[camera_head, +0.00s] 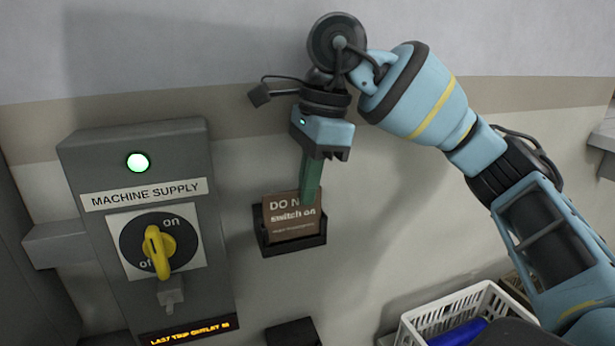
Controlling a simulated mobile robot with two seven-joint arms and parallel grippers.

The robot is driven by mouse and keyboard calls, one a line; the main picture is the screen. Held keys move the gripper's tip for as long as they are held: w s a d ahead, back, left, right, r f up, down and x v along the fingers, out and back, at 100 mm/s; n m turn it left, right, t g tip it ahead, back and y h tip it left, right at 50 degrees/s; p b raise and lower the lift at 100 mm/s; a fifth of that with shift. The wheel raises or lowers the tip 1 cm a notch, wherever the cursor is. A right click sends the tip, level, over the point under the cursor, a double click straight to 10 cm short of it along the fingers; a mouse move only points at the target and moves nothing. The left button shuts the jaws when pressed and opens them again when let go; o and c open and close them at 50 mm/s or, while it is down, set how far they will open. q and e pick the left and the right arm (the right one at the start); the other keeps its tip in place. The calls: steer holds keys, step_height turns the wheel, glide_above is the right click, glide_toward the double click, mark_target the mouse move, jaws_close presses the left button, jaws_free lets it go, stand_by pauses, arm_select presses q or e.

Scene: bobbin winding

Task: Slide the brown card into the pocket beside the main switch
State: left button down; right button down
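The brown card (290,222), lettered "DO N…" and "switch on", stands upright in the dark pocket (291,247) on the wall. Its lower edge is behind the pocket's front lip. My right gripper (311,195) comes down from above, its green finger over the card's upper right part, hiding some lettering. It looks shut on the card; the other finger is hidden. The main switch (159,248), a yellow handle on a black dial, is on the grey supply box left of the pocket. The handle stands nearly upright. My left gripper is not in view.
The grey supply box (190,300) with a green lamp (138,162) juts from the wall at the left. A white basket (487,297) with a blue item stands low at the right. A dark block (292,332) is below the pocket. Wall around the pocket is bare.

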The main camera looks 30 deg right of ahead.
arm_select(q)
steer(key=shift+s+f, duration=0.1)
arm_select(e)
steer(key=shift+f, duration=0.4)
steer(key=shift+f, duration=0.4)
stand_by(0.5)
steer(key=c, duration=1.5)
jaws_free()
steer(key=shift+c, duration=0.2)
